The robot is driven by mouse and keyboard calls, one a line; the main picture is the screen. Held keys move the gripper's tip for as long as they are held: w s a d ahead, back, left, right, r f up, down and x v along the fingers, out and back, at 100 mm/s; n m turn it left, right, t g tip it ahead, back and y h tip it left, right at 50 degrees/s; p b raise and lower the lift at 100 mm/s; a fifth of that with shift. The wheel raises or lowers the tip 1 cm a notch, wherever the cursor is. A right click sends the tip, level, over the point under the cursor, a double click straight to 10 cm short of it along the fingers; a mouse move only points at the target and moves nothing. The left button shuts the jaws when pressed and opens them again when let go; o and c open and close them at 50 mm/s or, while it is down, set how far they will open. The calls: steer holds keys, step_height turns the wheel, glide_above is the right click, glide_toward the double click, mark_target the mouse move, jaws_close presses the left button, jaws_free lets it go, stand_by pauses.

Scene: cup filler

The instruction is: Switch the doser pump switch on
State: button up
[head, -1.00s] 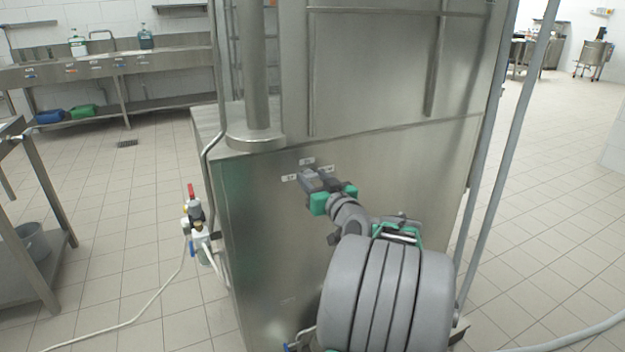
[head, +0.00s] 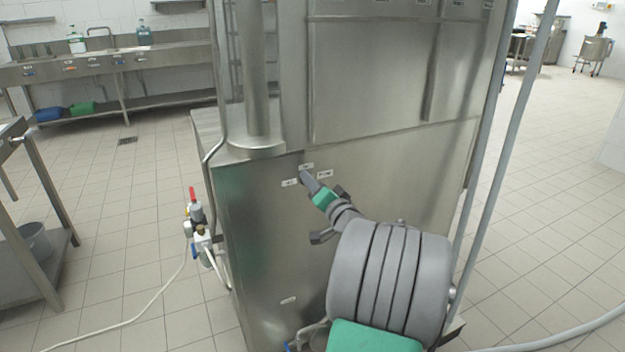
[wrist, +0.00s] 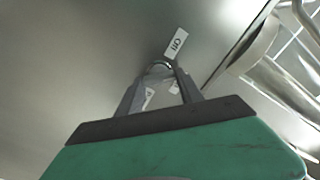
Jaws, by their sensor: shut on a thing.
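The doser pump switch (wrist: 160,68) is a small grey knob on the steel cabinet front. It shows in the wrist view as a rounded edge between my fingertips, and most of it is hidden by them. My gripper (wrist: 160,78) is shut on it. In the head view my gripper (head: 307,178) reaches the panel edge-on, and its fingers cover the switch. Small white labels surround the switch: an upper one (head: 306,166), a left one (head: 290,182) and a right one (head: 325,174). One label (wrist: 175,45) lies just beyond the fingertips in the wrist view.
The steel cabinet (head: 260,240) fills the middle, with a vertical pipe (head: 258,80) above its left side. A valve with a red handle (head: 196,205) sticks out at its left. Grey posts (head: 500,150) stand at the right. Tiled floor is open on both sides.

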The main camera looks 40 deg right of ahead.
steer(key=shift+m+p, duration=2.85)
steer(key=shift+m, duration=1.25)
steer(key=shift+f, duration=0.1)
steer(key=o, duration=1.4)
steer(key=v, duration=0.7)
steer(key=shift+s+a, duration=0.1)
steer(key=shift+s, duration=0.3)
